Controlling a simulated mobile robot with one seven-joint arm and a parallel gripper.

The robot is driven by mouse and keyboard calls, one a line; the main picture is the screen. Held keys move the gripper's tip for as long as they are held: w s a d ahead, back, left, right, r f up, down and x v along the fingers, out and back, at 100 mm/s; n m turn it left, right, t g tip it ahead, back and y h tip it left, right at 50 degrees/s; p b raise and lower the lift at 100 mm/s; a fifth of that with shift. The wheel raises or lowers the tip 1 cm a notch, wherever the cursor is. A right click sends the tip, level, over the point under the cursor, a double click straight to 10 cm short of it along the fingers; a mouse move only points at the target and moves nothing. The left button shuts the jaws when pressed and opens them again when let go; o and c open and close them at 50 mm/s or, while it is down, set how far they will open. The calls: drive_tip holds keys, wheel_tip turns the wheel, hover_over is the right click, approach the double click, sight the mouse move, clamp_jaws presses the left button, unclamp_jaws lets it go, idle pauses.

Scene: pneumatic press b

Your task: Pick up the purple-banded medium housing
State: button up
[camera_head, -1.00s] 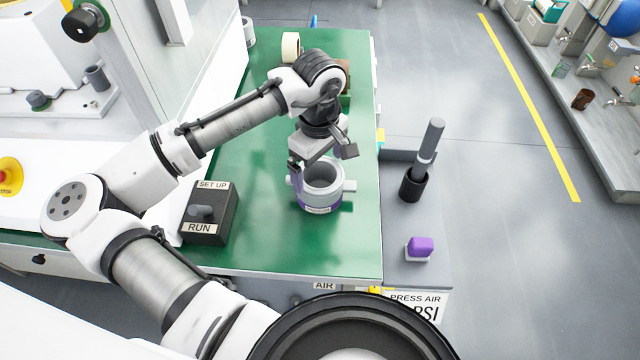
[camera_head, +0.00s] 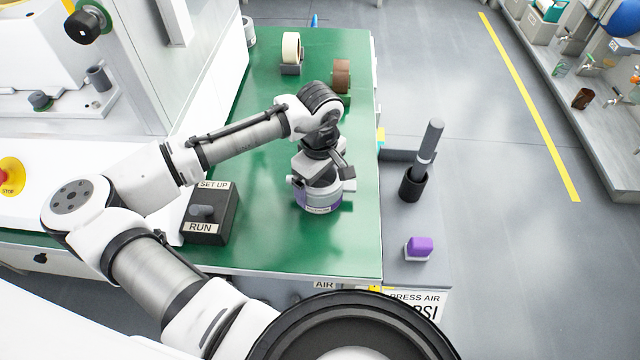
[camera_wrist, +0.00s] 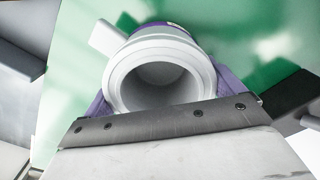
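The purple-banded medium housing (camera_head: 318,206) is a grey ring-shaped body with side lugs, standing upright on the green bench. My gripper (camera_head: 320,188) is low over it, pointing down, and hides most of its top. In the wrist view, the housing (camera_wrist: 160,52) shows its round open bore, with a bit of purple band at its far side. My gripper's fingers (camera_wrist: 165,95) are spread, one on each side of the housing. I cannot tell whether they touch it.
A black SET UP/RUN switch box (camera_head: 209,213) stands left of the housing. A cream roll (camera_head: 291,47) and a brown roll (camera_head: 341,76) stand farther back. The green bench (camera_head: 345,255) is clear in front. A purple-topped block (camera_head: 419,247) lies beyond its right edge.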

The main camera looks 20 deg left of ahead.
drive_tip(key=c, duration=0.4)
drive_tip(key=shift+o, duration=0.2)
drive_tip(key=shift+r, duration=0.2)
wheel_tip(320, 180, up, 20)
drive_tip(key=shift+f, duration=0.15)
drive_tip(key=shift+s, duration=0.1)
